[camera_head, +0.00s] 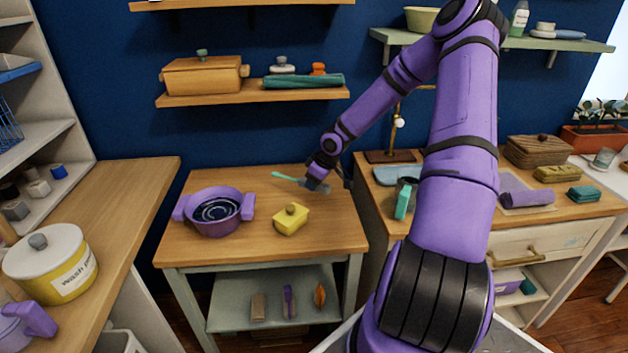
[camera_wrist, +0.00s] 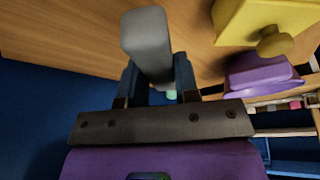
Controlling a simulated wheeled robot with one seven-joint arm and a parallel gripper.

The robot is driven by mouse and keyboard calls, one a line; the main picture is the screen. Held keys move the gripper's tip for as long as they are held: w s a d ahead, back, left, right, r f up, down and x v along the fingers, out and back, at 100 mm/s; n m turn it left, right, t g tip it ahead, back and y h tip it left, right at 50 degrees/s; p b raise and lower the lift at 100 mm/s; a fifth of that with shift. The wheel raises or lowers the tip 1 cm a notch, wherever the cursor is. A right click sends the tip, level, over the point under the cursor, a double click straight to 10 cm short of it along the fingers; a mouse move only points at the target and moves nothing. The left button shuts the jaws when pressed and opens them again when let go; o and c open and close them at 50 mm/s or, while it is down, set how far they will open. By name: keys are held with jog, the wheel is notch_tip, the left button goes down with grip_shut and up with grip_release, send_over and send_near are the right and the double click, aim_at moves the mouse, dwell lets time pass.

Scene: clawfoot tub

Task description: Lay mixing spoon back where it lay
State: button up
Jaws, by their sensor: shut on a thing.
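The mixing spoon (camera_head: 286,177) has a teal end that points left over the back of the small wooden table (camera_head: 180,236) in the head view. My gripper (camera_head: 318,185) is shut on the spoon, low over the table's back right part. In the wrist view a thick grey part (camera_wrist: 147,40), apparently the spoon's other end, stands out between the fingers of my gripper (camera_wrist: 157,80). A bit of teal shows behind it. I cannot tell whether the spoon touches the tabletop.
A yellow lidded box (camera_head: 291,220) stands in front of the spoon, and a purple pot (camera_head: 218,212) stands to its left. A wooden shelf (camera_head: 250,92) hangs above. The tabletop's front right part is clear. A cluttered counter (camera_head: 515,219) adjoins on the right.

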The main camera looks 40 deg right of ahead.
aim_at(322, 185)
jog(key=shift+f, duration=3.55)
jog(key=o, duration=1)
jog(key=shift+s+r, duration=0.1)
jog(key=shift+r, duration=0.1)
jog(key=shift+v, duration=3.8)
jog(key=v, duration=1)
jog(key=shift+s+d+r, duration=0.1)
jog(key=shift+r, duration=0.3)
